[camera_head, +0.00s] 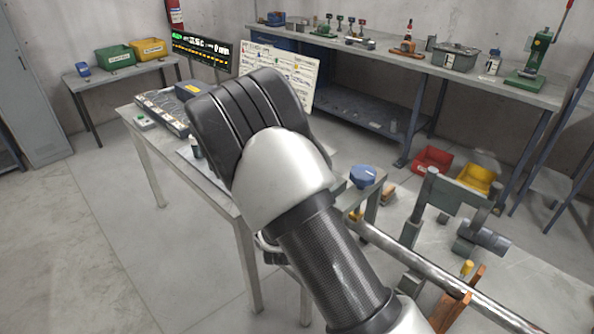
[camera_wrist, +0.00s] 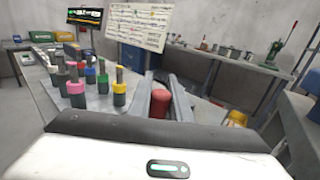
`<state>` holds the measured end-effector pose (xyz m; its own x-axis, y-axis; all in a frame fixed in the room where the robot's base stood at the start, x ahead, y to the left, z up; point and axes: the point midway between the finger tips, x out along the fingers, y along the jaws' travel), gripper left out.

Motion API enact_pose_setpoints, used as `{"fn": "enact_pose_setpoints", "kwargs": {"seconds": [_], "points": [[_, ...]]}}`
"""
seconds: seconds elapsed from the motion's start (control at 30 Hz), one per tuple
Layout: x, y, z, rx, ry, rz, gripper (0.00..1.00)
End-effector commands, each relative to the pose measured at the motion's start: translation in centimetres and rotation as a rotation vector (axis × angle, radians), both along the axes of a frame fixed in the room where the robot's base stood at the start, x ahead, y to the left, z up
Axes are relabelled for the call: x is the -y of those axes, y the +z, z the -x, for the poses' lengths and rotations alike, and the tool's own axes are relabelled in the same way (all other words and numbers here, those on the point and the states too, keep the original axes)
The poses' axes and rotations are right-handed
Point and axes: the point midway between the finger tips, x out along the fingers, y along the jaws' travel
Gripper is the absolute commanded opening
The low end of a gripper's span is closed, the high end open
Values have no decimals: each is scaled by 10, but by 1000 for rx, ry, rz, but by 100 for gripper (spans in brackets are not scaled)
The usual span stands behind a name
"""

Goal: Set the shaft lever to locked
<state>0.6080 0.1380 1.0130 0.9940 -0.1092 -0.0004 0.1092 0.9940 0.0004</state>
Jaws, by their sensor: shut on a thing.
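My gripper (camera_wrist: 161,82) reaches forward in the wrist view, with a red cylindrical grip (camera_wrist: 159,104) between its two grey fingers. The fingers are shut on this red grip. I cannot tell from the picture whether it is the shaft lever's handle, and any lever position marking is hidden. In the head view my arm covers the gripper and the red grip. A long steel shaft (camera_head: 430,265) runs along the lower right of the head view, beside grey brackets. A small yellow knob (camera_head: 467,267) stands close to it.
Several tools with coloured collars, one with a yellow collar (camera_wrist: 119,88), stand on the bench just left of my gripper. Red (camera_head: 433,160) and yellow (camera_head: 476,179) bins lie on the floor. The floor at left is clear.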

Motion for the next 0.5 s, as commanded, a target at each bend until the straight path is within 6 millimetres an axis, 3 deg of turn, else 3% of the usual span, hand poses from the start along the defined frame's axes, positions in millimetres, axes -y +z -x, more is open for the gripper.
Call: {"fn": "enact_pose_setpoints", "kwargs": {"seconds": [0.03, 0.07, 0.17, 0.5], "points": [[0, 1, 0, 1, 1, 0, 0], [0, 1, 0, 1, 1, 0, 20], [0, 1, 0, 1, 1, 0, 36], [-1, 0, 3, 0, 1, 0, 36]]}}
